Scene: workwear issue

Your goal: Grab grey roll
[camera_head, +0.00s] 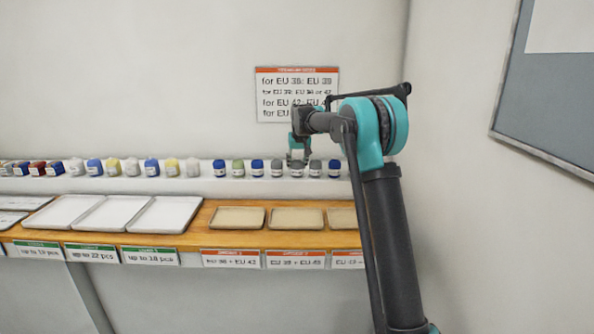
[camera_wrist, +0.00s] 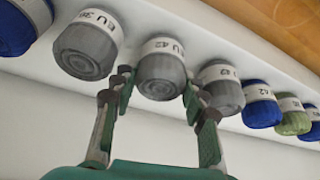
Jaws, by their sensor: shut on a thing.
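Three grey rolls with white bands stand side by side on the white ledge. My gripper (camera_head: 297,158) is at the middle grey roll (camera_wrist: 162,72), whose band reads EU 42, with one finger on each side of it. My gripper (camera_wrist: 158,88) is shut on this roll, which still sits in the row. Another grey roll (camera_wrist: 88,46), with a band that seems to read EU 39, is to its left in the wrist view. The third grey roll (camera_wrist: 222,90) is close on the other side. In the head view my gripper partly hides the middle roll.
Blue rolls (camera_wrist: 260,106) and a green roll (camera_wrist: 292,118) continue the row. Below the ledge, a wooden shelf (camera_head: 195,238) carries white trays (camera_head: 165,214) and beige trays (camera_head: 296,218). A notice (camera_head: 285,80) hangs on the wall behind my gripper.

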